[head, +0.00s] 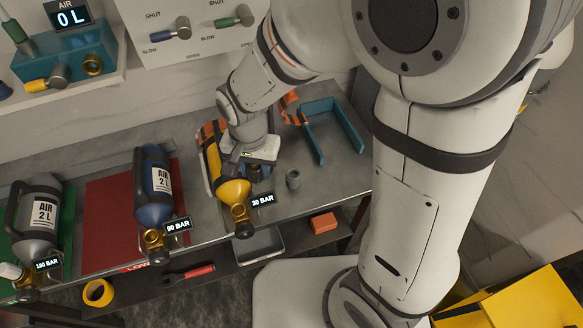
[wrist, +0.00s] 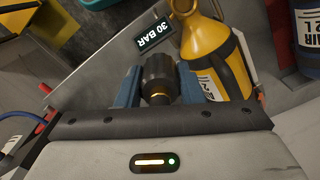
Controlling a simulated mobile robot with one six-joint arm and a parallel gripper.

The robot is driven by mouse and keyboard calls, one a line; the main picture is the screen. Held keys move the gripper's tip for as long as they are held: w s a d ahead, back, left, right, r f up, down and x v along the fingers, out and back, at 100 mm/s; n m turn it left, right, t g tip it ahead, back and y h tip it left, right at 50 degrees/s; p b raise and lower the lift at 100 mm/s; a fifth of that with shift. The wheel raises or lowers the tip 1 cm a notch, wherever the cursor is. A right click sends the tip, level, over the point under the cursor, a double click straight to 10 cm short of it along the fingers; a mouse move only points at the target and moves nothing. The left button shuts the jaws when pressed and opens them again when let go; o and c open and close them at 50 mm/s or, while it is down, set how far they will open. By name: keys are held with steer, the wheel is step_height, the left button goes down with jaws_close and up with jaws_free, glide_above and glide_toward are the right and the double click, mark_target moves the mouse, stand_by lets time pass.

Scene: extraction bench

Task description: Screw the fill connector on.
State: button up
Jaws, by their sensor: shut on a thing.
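My gripper (head: 256,171) is shut on a black ribbed connector with a brass ring. In the wrist view the connector (wrist: 158,76) sits between the blue jaws (wrist: 130,88). The yellow cylinder (head: 213,166) lies just left of my gripper in the head view, with its brass valve (head: 239,213) toward the bench's front edge and a tag reading 30 BAR (head: 262,200). In the wrist view the cylinder (wrist: 218,62) is right of the connector, close beside the jaw. The connector appears apart from the valve. My wrist hides part of the cylinder's cradle.
A small grey cylindrical part (head: 293,179) and a teal U-shaped bracket (head: 326,132) are to the right. A wall panel (head: 190,32) with valves rises behind.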

steer(key=s+a, duration=0.4)
steer(key=a, duration=0.1)
steer(key=shift+s+a, duration=0.15)
steer(key=shift+s, duration=0.2)
steer(key=shift+f, duration=0.1)
stand_by(0.4)
steer(key=shift+f+b, duration=0.9)
steer(key=shift+b, duration=0.1)
steer(key=shift+f+b, duration=1.9)
steer(key=shift+f, duration=0.25)
stand_by(0.6)
